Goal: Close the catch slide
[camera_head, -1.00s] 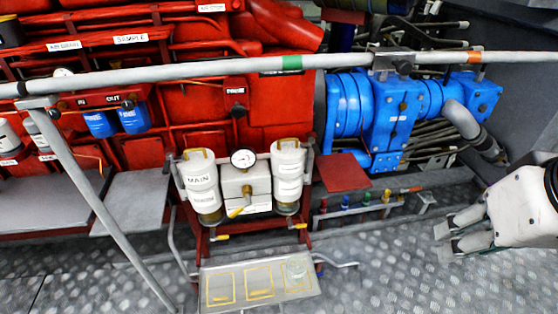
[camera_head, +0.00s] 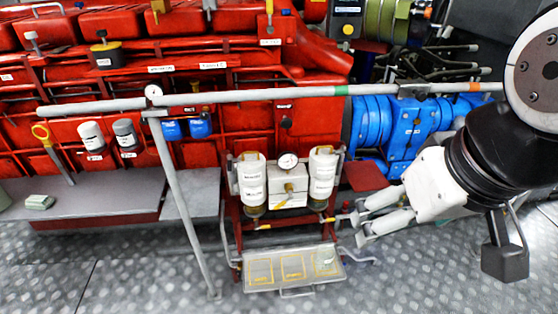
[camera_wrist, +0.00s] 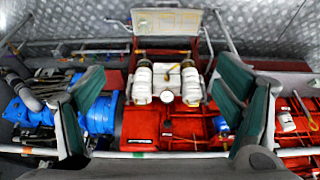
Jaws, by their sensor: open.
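I cannot tell for sure which part is the catch slide. A pale tray (camera_head: 262,281) with yellow-outlined squares sits low in front of the filter unit, with a handle at its front edge. It also shows at the top of the wrist view (camera_wrist: 167,21). Above it stand two white filter canisters (camera_head: 251,178) (camera_head: 322,174) with a gauge (camera_head: 287,162) and yellow-handled valves between and below them. My gripper (camera_head: 357,227) is open and empty, to the right of the canisters and above the tray's right end. In the wrist view its fingers (camera_wrist: 160,75) frame the filter unit.
A grey rail (camera_head: 300,92) runs across the red engine (camera_head: 220,75), with a slanted post (camera_head: 182,205) left of the tray. Blue pump housings (camera_head: 400,130) are behind my arm. A grey bench (camera_head: 100,195) is at left. The metal floor (camera_head: 120,280) in front looks clear.

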